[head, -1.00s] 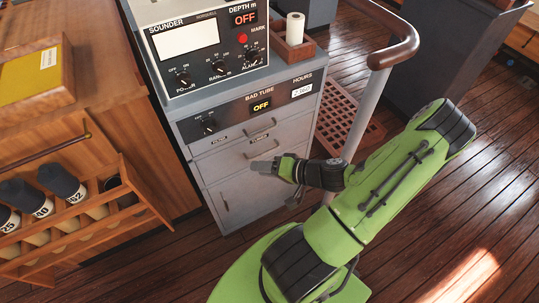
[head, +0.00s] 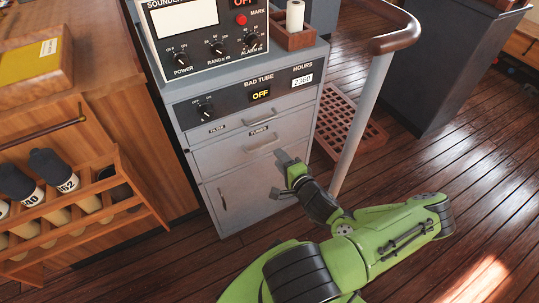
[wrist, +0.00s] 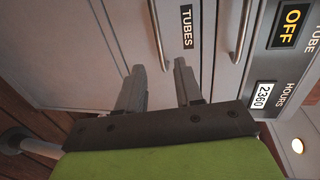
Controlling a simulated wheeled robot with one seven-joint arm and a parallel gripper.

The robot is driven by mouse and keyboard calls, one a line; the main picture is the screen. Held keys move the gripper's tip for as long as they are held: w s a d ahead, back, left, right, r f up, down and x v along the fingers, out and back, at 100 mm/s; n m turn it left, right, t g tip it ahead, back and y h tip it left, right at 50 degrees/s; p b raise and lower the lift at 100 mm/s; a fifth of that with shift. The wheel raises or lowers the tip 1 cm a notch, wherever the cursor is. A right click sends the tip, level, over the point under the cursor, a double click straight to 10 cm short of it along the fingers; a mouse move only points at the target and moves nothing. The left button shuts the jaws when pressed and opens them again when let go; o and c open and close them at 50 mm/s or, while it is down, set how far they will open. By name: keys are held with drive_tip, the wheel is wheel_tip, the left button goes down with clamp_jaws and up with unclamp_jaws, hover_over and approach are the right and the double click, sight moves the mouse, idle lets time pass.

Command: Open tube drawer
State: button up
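The tube drawer (head: 238,152) is the grey middle front of the cabinet, under the filter drawer, and looks shut. Its label reads "TUBES" (wrist: 187,27) in the wrist view. Its metal bar handle (head: 262,146) shows in the head view, and the handle also shows in the wrist view (wrist: 156,35). My gripper (head: 283,156) is just below and right of that handle in the head view. In the wrist view my gripper (wrist: 159,68) is open and empty, its two fingers pointing at the drawer front. The handle's end lies between the fingertips in the picture; contact cannot be told.
The filter drawer (head: 226,124) is above, with its own handle. A cupboard door (head: 240,200) is below. A grey rail post (head: 362,120) and a wooden grating (head: 345,128) stand right of the cabinet. A wooden bottle rack (head: 120,200) is at left. Open floor lies at right.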

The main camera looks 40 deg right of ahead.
drive_tip(key=x, duration=0.8)
drive_tip(key=shift+r, duration=0.1)
clamp_jaws()
idle(1.0)
